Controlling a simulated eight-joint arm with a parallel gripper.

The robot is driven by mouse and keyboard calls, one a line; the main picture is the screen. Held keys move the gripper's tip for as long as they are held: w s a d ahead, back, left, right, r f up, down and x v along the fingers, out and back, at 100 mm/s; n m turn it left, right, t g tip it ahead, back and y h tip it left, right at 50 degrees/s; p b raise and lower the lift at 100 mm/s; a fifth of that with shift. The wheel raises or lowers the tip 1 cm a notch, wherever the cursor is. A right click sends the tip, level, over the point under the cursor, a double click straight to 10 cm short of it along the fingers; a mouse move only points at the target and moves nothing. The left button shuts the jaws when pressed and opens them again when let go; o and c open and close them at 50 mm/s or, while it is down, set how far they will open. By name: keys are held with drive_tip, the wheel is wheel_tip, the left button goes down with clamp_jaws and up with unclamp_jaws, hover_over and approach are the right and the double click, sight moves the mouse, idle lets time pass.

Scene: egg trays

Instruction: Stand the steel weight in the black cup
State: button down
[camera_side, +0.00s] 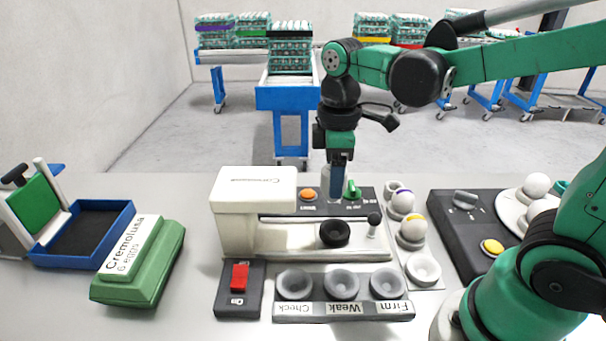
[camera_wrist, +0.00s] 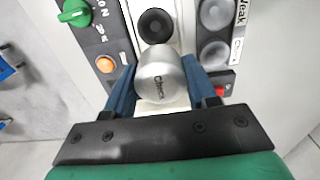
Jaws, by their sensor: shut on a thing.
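The black cup (camera_side: 334,234) is a dark round holder on the machine's pale deck, in front of and below the gripper. In the wrist view the black cup (camera_wrist: 155,25) shows just beyond the weight and looks empty.
The machine's white housing (camera_side: 254,200) stands left of the cup, and a small black-knobbed lever (camera_side: 374,222) stands right. An orange button (camera_side: 309,195) and green knob (camera_side: 352,190) lie behind. A grey tray with cups (camera_side: 342,311) is in front; eggs (camera_side: 403,202) sit at right.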

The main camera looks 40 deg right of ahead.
drive_tip(key=shift+s+d+f, duration=0.15)
drive_tip(key=shift+d+f, duration=0.45)
drive_tip(key=shift+f, duration=3)
drive_tip(key=shift+f, duration=0.6)
drive_tip(key=shift+c, duration=0.9)
unclamp_jaws()
drive_tip(key=shift+r, duration=0.1)
drive_tip(key=shift+r, duration=2.75)
